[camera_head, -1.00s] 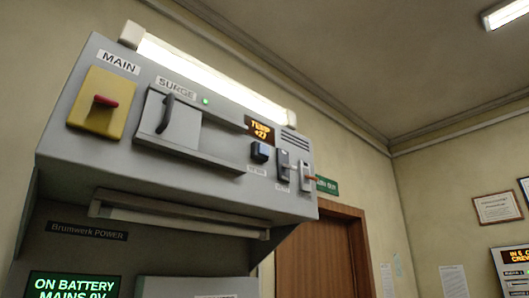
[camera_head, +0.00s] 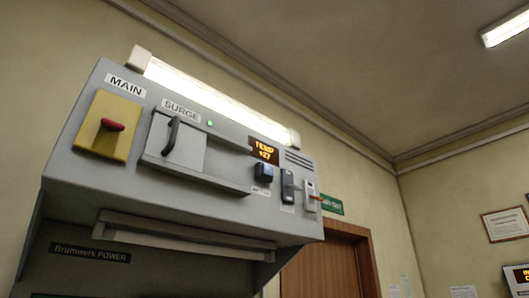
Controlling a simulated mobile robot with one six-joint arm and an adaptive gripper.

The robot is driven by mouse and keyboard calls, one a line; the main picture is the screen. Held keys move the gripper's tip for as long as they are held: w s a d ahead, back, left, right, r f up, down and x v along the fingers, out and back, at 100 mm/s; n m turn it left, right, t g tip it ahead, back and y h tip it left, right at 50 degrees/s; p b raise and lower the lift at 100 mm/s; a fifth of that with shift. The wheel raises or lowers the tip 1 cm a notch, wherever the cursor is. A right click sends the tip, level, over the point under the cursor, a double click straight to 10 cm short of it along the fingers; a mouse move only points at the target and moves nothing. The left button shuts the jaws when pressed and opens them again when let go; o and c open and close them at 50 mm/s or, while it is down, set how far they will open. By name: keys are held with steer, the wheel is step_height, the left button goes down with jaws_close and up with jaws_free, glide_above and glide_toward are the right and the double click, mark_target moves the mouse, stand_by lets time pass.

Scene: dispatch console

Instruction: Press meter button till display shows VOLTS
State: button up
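The meter display (camera_head: 264,151) shows orange text reading TEMP +27 on the right half of the grey panel (camera_head: 100,185). My gripper is not in view.
The panel carries a yellow MAIN plate (camera_head: 96,135) with a red handle, a SURGE cover (camera_head: 180,148) with a black handle and a green light, and two small switches right of the button. A lamp (camera_head: 215,98) runs along the top. A ledge (camera_head: 180,238) juts out below. A wooden door (camera_head: 325,268) stands behind.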

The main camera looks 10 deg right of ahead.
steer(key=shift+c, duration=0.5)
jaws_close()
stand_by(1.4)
